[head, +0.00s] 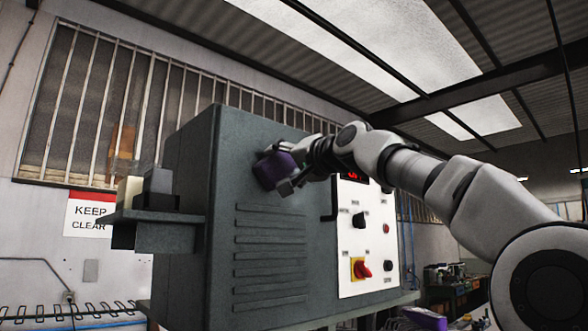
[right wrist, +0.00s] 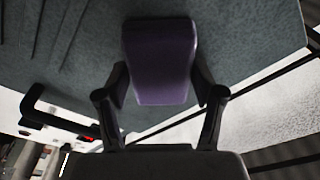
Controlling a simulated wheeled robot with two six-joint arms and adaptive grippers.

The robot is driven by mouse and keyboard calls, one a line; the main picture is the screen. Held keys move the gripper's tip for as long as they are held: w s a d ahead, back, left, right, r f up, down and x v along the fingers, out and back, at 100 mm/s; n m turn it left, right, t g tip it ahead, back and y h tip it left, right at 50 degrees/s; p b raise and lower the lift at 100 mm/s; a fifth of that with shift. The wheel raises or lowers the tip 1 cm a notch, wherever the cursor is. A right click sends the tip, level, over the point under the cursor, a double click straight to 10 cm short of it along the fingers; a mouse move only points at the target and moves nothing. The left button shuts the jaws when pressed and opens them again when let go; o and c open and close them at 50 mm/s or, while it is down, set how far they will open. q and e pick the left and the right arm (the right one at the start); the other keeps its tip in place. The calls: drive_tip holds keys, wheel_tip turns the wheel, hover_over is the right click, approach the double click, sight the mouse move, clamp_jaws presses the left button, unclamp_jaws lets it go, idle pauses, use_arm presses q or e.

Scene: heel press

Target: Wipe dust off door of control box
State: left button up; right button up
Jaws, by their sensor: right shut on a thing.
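The control box (head: 190,170) is a large dark grey-green cabinet with a louvred door (head: 270,245) facing me. My right gripper (head: 290,178) is shut on a purple block-shaped wiper (head: 270,170) with a dark face, at the upper part of the door. In the right wrist view the wiper (right wrist: 160,60) sits between the two fingers, its far end at or very near the grey door surface (right wrist: 245,40); I cannot tell whether it touches. I cannot make out dust clearly on the door. My left gripper is not in view.
A white control panel (head: 365,235) with a red and yellow switch (head: 361,269) is right of the louvres. A dark handle (head: 328,204) juts out beside it. A shelf (head: 150,218) with small blocks sticks out at left. Another purple item (head: 425,318) lies low at right.

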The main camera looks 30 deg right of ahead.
drive_tip(key=shift+s+a+f, duration=0.1)
drive_tip(key=shift+a, duration=0.8)
drive_tip(key=shift+s+a+b, duration=0.15)
drive_tip(key=shift+a+b, duration=0.35)
drive_tip(key=shift+a, duration=0.95)
drive_tip(key=shift+s+a+f+b, duration=0.1)
drive_tip(key=shift+s+a+b, duration=0.1)
drive_tip(key=shift+a+b, duration=0.6)
drive_tip(key=shift+s+a+r, duration=0.1)
drive_tip(key=shift+a+r, duration=0.1)
drive_tip(key=shift+a, duration=0.75)
drive_tip(key=b, duration=0.7)
approach(263, 162)
drive_tip(key=shift+s+a+r, duration=0.1)
drive_tip(key=shift+a+r, duration=0.1)
drive_tip(key=shift+a, duration=0.4)
drive_tip(key=shift+a+r, duration=0.2)
drive_tip(key=shift+a, duration=0.4)
